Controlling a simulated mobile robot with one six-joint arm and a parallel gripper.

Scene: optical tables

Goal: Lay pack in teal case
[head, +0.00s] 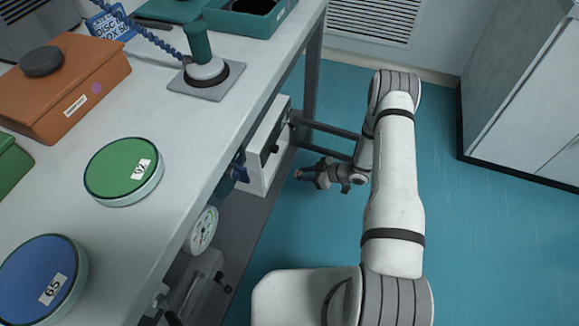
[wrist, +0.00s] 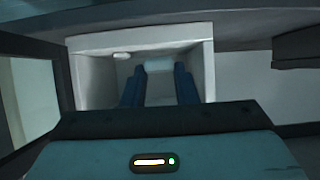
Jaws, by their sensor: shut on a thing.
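My gripper (head: 308,176) is low beside the table, in front of a white open-fronted box under it. In the wrist view its two dark blue fingers (wrist: 160,84) reach toward the inside of that box. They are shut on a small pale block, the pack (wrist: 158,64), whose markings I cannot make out. In the head view the pack cannot be told apart at the fingertips. The teal case (head: 262,29) stands open on the table at the top edge, dark inside and partly cut off. A flat teal part (head: 180,11) lies left of it, perhaps its lid.
The white box (head: 272,140) (wrist: 205,75) sits on a low shelf, near table legs and bars. On the table are an orange box (head: 60,85), a green tin (head: 115,172), a blue tin (head: 35,280) and a green-handled stand (head: 200,60). The aisle floor (head: 450,220) is clear.

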